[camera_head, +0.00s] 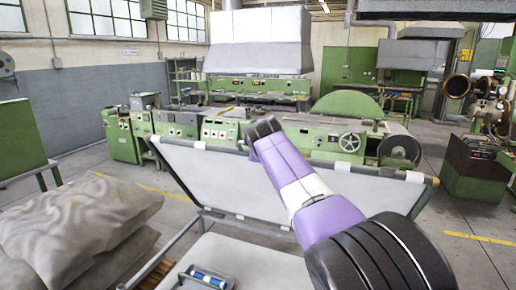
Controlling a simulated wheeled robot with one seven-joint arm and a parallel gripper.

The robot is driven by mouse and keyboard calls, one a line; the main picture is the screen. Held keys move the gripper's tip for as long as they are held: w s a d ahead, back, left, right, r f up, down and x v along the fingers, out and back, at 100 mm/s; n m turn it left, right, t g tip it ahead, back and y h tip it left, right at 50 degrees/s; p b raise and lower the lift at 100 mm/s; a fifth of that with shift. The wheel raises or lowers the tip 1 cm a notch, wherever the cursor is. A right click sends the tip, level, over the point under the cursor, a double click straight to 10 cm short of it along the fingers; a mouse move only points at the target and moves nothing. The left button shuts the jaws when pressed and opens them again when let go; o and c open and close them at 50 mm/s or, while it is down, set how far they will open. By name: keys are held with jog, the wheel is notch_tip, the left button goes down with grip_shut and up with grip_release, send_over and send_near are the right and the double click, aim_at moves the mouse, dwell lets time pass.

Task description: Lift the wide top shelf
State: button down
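The wide top shelf (215,177) is a pale grey-white panel with a thin rim and dark corner pieces. It stands tilted in the middle of the camera_head view, its far edge raised. My purple and black arm crosses in front of its right half and hides part of it. My gripper is not visible; the arm runs to a black joint at the shelf's upper edge, and what lies beyond is hidden. I cannot tell whether the gripper touches the shelf.
Grey sacks (75,225) lie at left. Green machines (300,135) stand behind the shelf, and a dark green cabinet (475,170) at right. Grey floor is open between.

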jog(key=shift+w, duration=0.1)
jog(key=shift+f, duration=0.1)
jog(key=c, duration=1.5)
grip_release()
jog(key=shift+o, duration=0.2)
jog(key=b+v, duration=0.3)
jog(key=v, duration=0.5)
